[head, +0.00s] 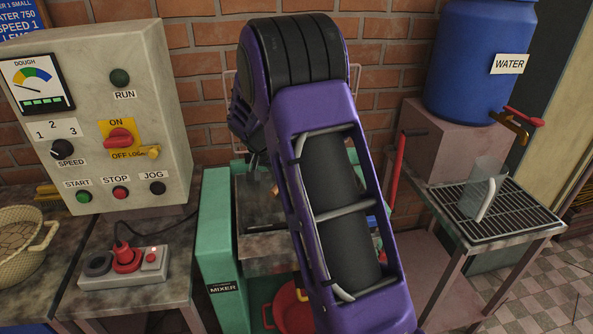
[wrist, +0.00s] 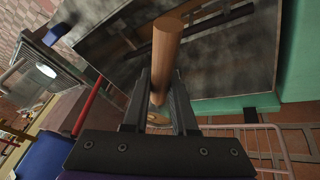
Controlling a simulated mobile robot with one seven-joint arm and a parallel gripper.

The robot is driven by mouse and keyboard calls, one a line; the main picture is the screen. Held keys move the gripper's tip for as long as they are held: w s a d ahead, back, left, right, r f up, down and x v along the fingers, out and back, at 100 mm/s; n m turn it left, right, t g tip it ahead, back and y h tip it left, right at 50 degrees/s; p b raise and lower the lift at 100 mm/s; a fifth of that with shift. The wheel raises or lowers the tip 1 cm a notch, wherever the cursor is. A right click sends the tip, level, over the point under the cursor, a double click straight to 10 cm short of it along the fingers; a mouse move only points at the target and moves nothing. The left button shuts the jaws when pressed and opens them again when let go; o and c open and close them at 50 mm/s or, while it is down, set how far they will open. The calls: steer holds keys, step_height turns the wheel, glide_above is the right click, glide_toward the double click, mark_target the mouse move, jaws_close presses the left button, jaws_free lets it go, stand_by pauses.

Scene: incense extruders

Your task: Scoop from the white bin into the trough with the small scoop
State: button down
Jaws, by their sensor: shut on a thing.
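My gripper (wrist: 160,98) is shut on a round wooden handle (wrist: 166,50), which looks like that of the small scoop. The handle runs up between the fingers; the scoop's bowl cannot be made out. The grey metal trough (wrist: 232,62) of the green mixer fills the upper part of the wrist view, close beyond the fingers. In the head view the trough (head: 275,267) stands in the middle, partly hidden behind my purple arm, which also hides most of my gripper. I see no white bin in either view.
A control box (head: 100,110) and a red-plug socket block (head: 125,267) are at left, beside a basket (head: 22,245). A red bowl (head: 290,310) is below the trough. At right, a blue water barrel (head: 475,60) stands behind a clear jug (head: 480,188) on a grate (head: 505,208).

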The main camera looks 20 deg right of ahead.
steer(key=shift+w+d+r, duration=0.15)
steer(key=shift+w+d, duration=0.15)
steer(key=shift+d, duration=0.3)
steer(key=shift+d+m, duration=0.1)
steer(key=shift+m, duration=0.2)
steer(key=f+m+t+y+b, duration=0.1)
steer(key=t+y, duration=0.2)
steer(key=t, duration=0.1)
steer(key=f+m+t+y+b, duration=0.2)
steer(key=t+y, duration=0.1)
steer(key=t, duration=0.1)
steer(key=s+d+f+m+t+y+b, duration=0.1)
steer(key=f+m+t+y, duration=0.1)
steer(key=t, duration=0.3)
steer(key=shift+f+y+b, duration=0.1)
steer(key=shift+y+b, duration=0.2)
steer(key=shift+y, duration=0.4)
